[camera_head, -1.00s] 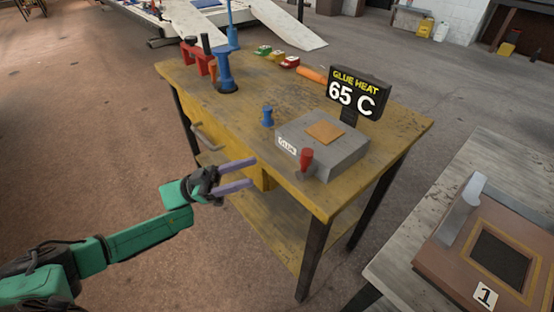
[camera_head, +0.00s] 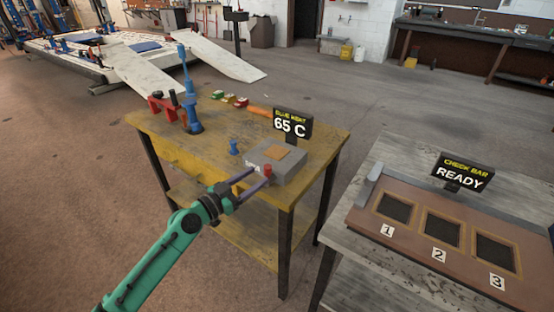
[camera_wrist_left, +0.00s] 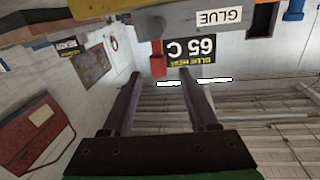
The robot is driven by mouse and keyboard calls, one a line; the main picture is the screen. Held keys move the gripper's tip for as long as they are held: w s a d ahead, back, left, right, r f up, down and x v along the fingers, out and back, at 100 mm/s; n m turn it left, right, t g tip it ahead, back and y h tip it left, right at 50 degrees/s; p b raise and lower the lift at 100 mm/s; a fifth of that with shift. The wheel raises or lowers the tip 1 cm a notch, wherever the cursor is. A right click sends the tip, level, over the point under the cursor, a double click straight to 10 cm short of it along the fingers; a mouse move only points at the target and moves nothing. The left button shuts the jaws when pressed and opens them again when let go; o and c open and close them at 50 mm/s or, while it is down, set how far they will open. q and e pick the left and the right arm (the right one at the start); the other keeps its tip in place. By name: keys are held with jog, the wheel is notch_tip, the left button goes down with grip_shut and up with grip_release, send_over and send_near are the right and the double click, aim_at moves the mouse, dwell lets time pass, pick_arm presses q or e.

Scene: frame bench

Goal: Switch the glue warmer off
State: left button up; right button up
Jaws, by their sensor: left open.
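The glue warmer (camera_head: 292,170) is a grey box with an orange-brown pad on top, near the front right of the yellow bench. Its red lever (camera_head: 267,170) stands on the front side and shows in the left wrist view (camera_wrist_left: 158,66), where the picture is upside down. The black sign (camera_head: 291,125) behind the warmer reads GLUE HEAT 65 C. My left gripper (camera_head: 261,178) is open at the warmer's front. In the left wrist view the lever appears between the fingertip lines; contact cannot be told. My right gripper is out of view.
A blue knob-like piece (camera_head: 234,147) stands left of the warmer on the yellow bench (camera_head: 215,130). A second table at right holds a brown board (camera_head: 420,260) with several numbered panels and a READY sign (camera_head: 462,173).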

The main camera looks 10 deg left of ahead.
aim_at(271, 167)
pick_arm(q)
jog(key=x, duration=0.4)
jog(key=p+x, duration=0.1)
jog(key=x, duration=0.2)
jog(key=shift+w+d+r, duration=0.2)
jog(key=shift+w+d, duration=0.25)
jog(key=shift+w, duration=0.15)
jog(key=shift+w+d+f, duration=0.1)
grip_shut()
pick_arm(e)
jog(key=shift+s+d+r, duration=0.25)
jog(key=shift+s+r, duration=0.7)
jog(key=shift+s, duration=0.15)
